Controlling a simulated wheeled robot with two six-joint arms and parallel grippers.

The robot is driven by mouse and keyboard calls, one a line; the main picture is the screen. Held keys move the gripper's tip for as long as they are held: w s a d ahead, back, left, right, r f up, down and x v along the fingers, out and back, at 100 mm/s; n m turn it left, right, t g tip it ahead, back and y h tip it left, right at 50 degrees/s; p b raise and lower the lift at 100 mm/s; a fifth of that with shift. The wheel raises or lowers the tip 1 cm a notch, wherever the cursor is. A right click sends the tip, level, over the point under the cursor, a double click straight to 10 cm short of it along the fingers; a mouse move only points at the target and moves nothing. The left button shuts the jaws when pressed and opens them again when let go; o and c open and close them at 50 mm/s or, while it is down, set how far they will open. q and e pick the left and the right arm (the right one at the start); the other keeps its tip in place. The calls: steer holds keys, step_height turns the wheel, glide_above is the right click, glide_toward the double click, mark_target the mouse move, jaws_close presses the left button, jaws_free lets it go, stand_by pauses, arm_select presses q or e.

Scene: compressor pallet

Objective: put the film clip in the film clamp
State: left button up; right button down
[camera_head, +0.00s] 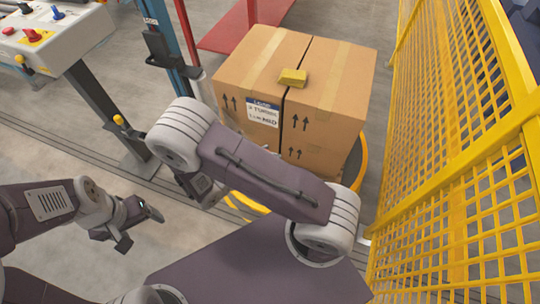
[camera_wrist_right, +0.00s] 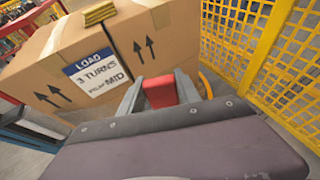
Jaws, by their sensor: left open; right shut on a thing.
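A red block (camera_wrist_right: 160,92), which looks like the film clip, is between the grey fingers of my right gripper (camera_wrist_right: 158,94) in the right wrist view. My right gripper is shut on it, in front of the carton's labelled face. In the head view my own right arm hides this gripper and the block. My left gripper (camera_head: 140,228) is open and empty over the floor at the lower left. I cannot make out the film clamp for certain in either view.
A yellow mesh fence (camera_head: 470,130) runs along the right. A blue mast (camera_head: 160,30) with a black carriage and a control panel (camera_head: 60,35) are at the left.

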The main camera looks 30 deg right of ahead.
steer(key=w+d+f+b, duration=0.1)
steer(key=w+f, duration=0.1)
steer(key=f, duration=0.1)
steer(key=w+d+f, duration=0.1)
steer(key=w+f, duration=0.1)
steer(key=f, duration=0.1)
steer(key=w+d+f+b, duration=0.1)
steer(key=w+f, duration=0.2)
steer(key=shift+d+b, duration=0.35)
steer(key=shift+f, duration=0.1)
steer(key=c, duration=0.9)
jaws_free()
steer(key=shift+o, duration=0.2)
